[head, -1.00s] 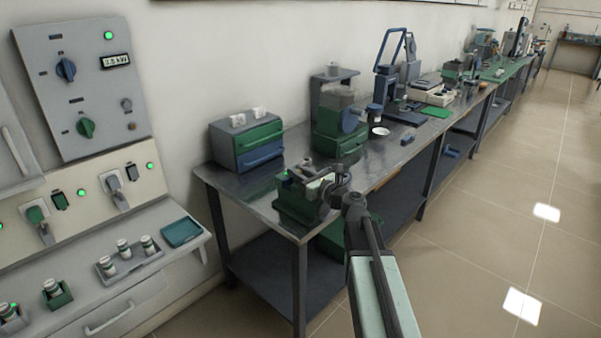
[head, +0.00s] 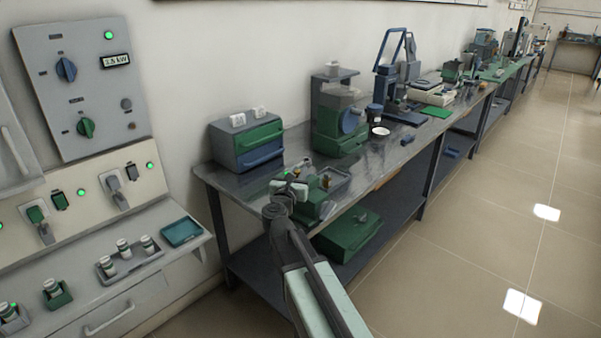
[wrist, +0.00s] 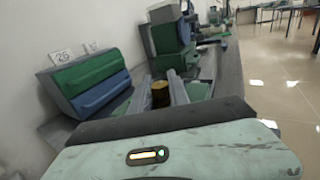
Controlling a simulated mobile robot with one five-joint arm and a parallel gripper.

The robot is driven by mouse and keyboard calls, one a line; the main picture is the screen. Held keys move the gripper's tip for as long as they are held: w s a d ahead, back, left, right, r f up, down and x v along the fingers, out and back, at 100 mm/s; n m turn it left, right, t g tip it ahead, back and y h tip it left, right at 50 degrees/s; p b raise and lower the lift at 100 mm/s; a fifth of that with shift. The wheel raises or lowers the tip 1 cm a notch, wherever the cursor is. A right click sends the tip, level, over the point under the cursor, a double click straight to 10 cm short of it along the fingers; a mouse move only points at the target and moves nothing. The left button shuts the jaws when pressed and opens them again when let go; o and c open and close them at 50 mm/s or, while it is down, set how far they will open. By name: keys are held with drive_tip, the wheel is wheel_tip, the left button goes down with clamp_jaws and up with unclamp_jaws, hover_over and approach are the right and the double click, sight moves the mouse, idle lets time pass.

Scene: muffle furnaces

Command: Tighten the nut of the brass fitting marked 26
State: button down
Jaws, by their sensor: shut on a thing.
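In the wrist view a small brass cylinder (wrist: 160,95), seemingly part of a fitting, stands between the two grey fingers of my gripper (wrist: 163,84). The fingers are shut on it; I cannot tell whether they hold the nut or the body. In the head view my gripper (head: 291,188) is at the near corner of the steel bench, by a green fixture (head: 314,208). Another small brass-coloured part (head: 325,181) shows beside a grey tray there. A white tag (wrist: 62,57) on the drawer box appears to read 26.
A drawer box (head: 247,143) with green and blue fronts stands behind, against the wall. A green machine (head: 340,130) stands farther along the bench (head: 395,150). A green case (head: 348,234) lies on the lower shelf. The floor at right is clear.

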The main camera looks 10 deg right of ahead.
drive_tip(key=m+g+h, duration=0.4)
drive_tip(key=h, duration=0.1)
drive_tip(key=m+g+h, duration=0.2)
drive_tip(key=shift+w+a+g, duration=0.25)
drive_tip(key=shift+w+g, duration=0.05)
drive_tip(key=shift+w, duration=0.1)
drive_tip(key=m+g+h, duration=0.1)
drive_tip(key=m+g, duration=0.1)
drive_tip(key=m+g+h, duration=0.1)
drive_tip(key=m+g, duration=0.1)
drive_tip(key=g, duration=0.1)
drive_tip(key=shift+s+d+h, duration=0.1)
drive_tip(key=shift+h, duration=0.3)
drive_tip(key=shift+s+d+m+g+h, duration=0.15)
drive_tip(key=shift+m+g+h, duration=0.15)
drive_tip(key=shift+m+g, duration=0.9)
drive_tip(key=shift+s+g, duration=0.1)
drive_tip(key=shift+g, duration=0.5)
drive_tip(key=c, duration=1.2)
unclamp_jaws()
drive_tip(key=shift+c, duration=0.2)
drive_tip(key=a, duration=0.7)
drive_tip(key=shift+s+a, duration=0.25)
drive_tip(key=shift+a, duration=0.15)
